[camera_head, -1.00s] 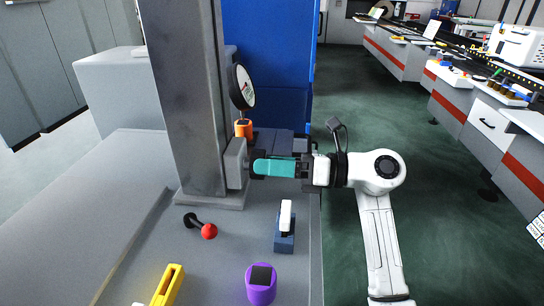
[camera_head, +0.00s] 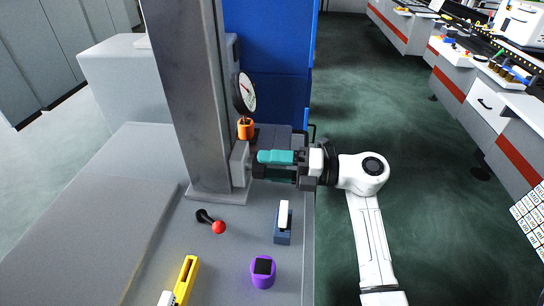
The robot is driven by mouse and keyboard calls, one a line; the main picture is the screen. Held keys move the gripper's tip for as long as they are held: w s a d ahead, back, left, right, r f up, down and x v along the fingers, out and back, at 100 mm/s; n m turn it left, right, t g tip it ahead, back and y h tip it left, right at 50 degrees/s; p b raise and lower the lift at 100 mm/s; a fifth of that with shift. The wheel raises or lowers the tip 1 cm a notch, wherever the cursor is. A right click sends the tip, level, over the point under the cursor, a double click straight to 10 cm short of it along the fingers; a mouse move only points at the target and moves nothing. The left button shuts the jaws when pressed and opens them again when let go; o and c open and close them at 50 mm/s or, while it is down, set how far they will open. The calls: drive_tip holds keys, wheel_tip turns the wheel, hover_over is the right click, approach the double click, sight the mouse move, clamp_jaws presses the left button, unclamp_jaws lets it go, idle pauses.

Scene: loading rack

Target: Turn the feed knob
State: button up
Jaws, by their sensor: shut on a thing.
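A grey column (camera_head: 193,110) stands on the bench with a small grey box (camera_head: 239,166) low on its right side. A dark feed knob (camera_head: 256,165) sticks out of that box to the right, mostly hidden by my fingers. My gripper (camera_head: 262,165) comes in level from the right, with teal fingers shut on the knob. One finger lies above the other in the picture. The knob's face and any marking on it are hidden.
A dial gauge (camera_head: 244,92) stands above an orange base (camera_head: 245,129) behind my gripper. In front are a red-balled lever (camera_head: 218,227), a blue block with a white top (camera_head: 283,224), a purple cylinder (camera_head: 262,272) and a yellow piece (camera_head: 187,278).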

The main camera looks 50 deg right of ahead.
drive_tip(key=shift+m+p, duration=0.35)
drive_tip(key=shift+m, duration=0.05)
drive_tip(key=shift+d, duration=0.1)
drive_tip(key=o, duration=1.1)
drive_tip(key=shift+c, duration=0.2)
drive_tip(key=shift+s, duration=0.1)
drive_tip(key=b+v, duration=0.3)
drive_tip(key=v, duration=0.7)
drive_tip(key=shift+s+d, duration=0.2)
drive_tip(key=shift+s, duration=0.05)
